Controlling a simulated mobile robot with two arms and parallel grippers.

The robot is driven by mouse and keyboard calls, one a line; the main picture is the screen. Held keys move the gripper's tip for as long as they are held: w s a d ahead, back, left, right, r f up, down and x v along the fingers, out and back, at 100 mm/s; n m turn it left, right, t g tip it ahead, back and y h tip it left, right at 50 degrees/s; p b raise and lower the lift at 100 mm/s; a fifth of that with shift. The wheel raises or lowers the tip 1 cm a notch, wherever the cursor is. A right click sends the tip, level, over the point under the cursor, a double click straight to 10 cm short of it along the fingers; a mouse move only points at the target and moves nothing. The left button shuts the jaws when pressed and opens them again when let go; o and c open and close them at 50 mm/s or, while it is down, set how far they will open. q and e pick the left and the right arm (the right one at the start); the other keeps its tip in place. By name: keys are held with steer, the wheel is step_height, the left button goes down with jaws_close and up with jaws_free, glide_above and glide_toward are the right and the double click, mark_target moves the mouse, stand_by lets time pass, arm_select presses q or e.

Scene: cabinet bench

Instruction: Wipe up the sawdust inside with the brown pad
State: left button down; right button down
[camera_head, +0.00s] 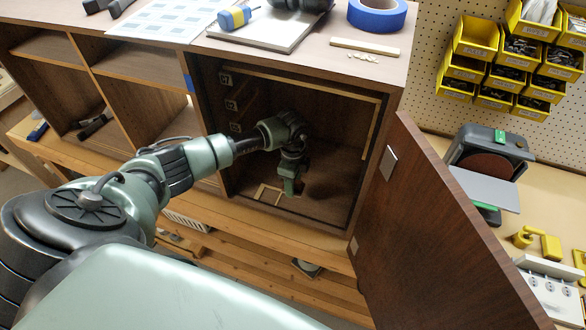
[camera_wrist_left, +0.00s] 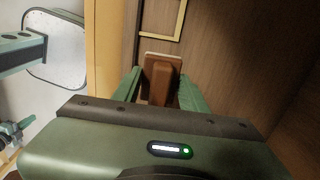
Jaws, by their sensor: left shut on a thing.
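My left gripper (camera_head: 291,187) reaches through the open front of the cabinet (camera_head: 340,208) and is low, near its floor. In the left wrist view, the gripper's green fingers (camera_wrist_left: 162,88) are shut on the brown pad (camera_wrist_left: 162,72), which has a brown grip block and a paler edge at its far side. In the head view the pad is mostly hidden by the gripper. A darker patch lies on the cabinet floor right of the gripper; I cannot tell whether it is sawdust or shadow.
The cabinet door (camera_head: 440,225) hangs wide open on the right. Blue tape (camera_head: 377,14) and a wood strip (camera_head: 365,46) are on top. A sander (camera_head: 490,160) stands on the bench at right.

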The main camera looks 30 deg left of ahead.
arm_select(q)
step_height(320, 180, up, 3)
steer(key=p, duration=0.3)
stand_by(0.6)
